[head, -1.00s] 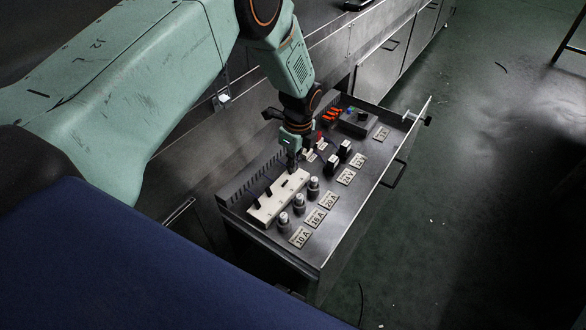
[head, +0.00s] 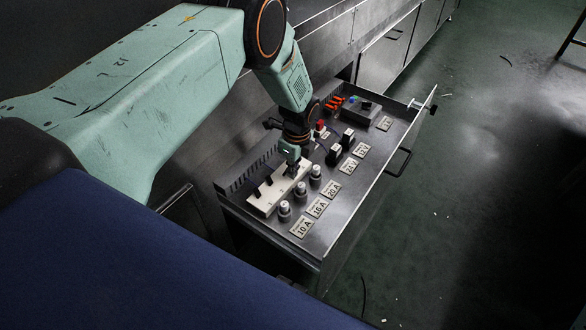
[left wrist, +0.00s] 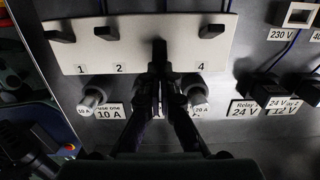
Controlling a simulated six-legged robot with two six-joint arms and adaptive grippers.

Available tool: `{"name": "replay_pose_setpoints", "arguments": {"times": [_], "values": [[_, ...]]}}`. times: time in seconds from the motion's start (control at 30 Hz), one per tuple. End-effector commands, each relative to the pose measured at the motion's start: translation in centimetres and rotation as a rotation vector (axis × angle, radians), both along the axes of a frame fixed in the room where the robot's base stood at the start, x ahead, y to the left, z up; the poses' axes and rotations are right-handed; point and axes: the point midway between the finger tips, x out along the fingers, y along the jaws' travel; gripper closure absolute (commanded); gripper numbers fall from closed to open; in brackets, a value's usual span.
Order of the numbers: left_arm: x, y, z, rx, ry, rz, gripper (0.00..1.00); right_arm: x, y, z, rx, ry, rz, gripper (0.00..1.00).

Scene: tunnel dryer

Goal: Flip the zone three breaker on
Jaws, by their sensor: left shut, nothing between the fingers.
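A white breaker strip (head: 263,205) lies in the open drawer with dark levers on it. In the left wrist view, the breaker strip (left wrist: 85,55) has printed numbers 1, 2 and 4, with dark levers for one (left wrist: 54,36), two (left wrist: 106,33) and four (left wrist: 211,30). My left gripper (head: 291,172) is shut and empty, over the far part of the strip in the head view. Whether its tips touch the lever I cannot tell. My right gripper is out of view.
Fuse holders (head: 284,211) with 10 A, 16 A and 20 A labels stand beside the strip. Black relays (head: 347,137), a grey box (head: 360,108) and orange connectors (head: 334,103) sit further along the drawer (head: 340,225). Open floor (head: 470,170) lies to the right.

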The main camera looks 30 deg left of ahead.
Motion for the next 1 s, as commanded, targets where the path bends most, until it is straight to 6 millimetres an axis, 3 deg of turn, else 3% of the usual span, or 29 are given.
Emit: {"name": "replay_pose_setpoints", "arguments": {"times": [1.0], "values": [[0.0,0.3,2.0,0.000,0.001,0.000,1.00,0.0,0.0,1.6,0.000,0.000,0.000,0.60]]}}
